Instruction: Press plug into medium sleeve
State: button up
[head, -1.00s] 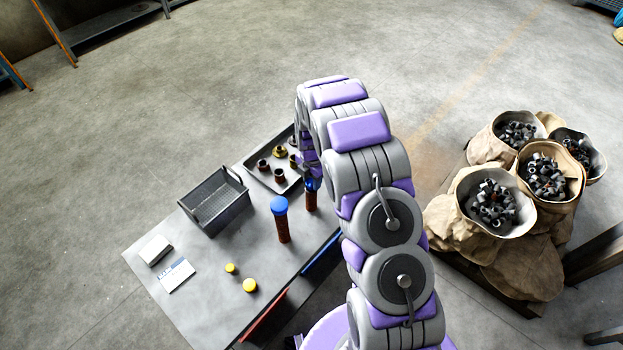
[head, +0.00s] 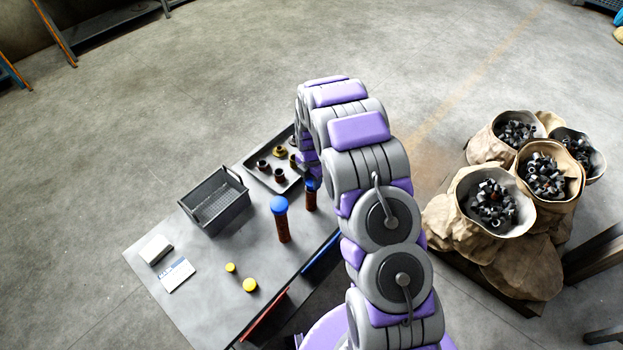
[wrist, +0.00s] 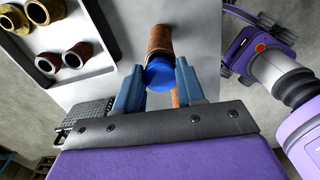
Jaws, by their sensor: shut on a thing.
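A round blue plug (wrist: 160,76) is between the two blue fingers of my gripper (wrist: 158,84) in the wrist view. My gripper is shut on it. The plug lines up with the end of an upright brown sleeve (wrist: 158,41); I cannot tell how deep it sits. In the head view this medium sleeve (head: 311,200) stands on the table near the tray, and my arm partly hides the gripper there. A larger brown sleeve (head: 283,229) with a blue cap (head: 279,205) stands to its left.
The grey table (head: 225,255) holds a tray (head: 256,178) with several small fittings, a dark basket (head: 241,205), two yellow plugs (head: 249,285), a white box (head: 155,249) and a card (head: 177,274). Sacks of fittings (head: 490,250) stand off to the right.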

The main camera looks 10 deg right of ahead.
jog(key=shift+f+p, duration=0.35)
jog(key=shift+f, duration=0.4)
dwell(1.5)
jog(key=o, duration=1.1)
jog(key=shift+o, duration=0.3)
jog(key=o, duration=0.4)
jog(key=shift+r, duration=0.15)
jog(key=shift+r+p, duration=0.65)
jog(key=shift+r, duration=1.75)
